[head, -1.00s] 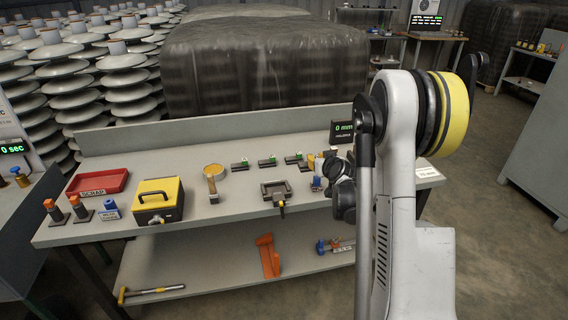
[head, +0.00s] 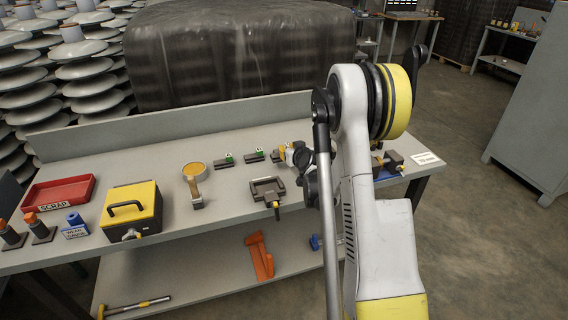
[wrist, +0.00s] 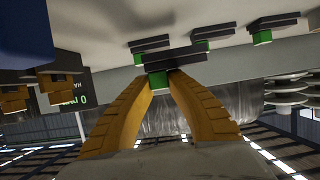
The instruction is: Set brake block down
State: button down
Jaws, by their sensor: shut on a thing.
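My gripper (wrist: 158,76) has two yellow-orange fingers shut on a brake block (wrist: 186,60), a dark flat block with a green end, in the wrist view. The wrist picture is upside down, with the bench top along its upper edge. Similar dark blocks with green ends rest on the bench beyond the held one (wrist: 150,44). In the head view, two stand in a row, a left block (head: 222,163) and a middle block (head: 254,156). My gripper (head: 284,153) is at the row's right end, partly hidden by my arm. I cannot tell whether the held block touches the bench.
The bench (head: 240,185) also bears a red scrap tray (head: 60,194), a yellow-topped box (head: 131,208), a round yellow-faced tool (head: 194,172) and a dark clamp-like frame (head: 267,190). A tool (head: 393,160) stands at the right. A wrapped pallet is behind.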

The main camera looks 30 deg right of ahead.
jog(key=shift+w+a+f, duration=0.2)
jog(key=shift+f, duration=0.25)
notch_tip(320, 180, down, 4)
jog(key=shift+w+r+b, duration=0.1)
jog(key=shift+r+b, duration=0.1)
jog(key=shift+b, duration=1.05)
jog(key=shift+r, duration=0.15)
jog(key=c, duration=1.4)
grip_release()
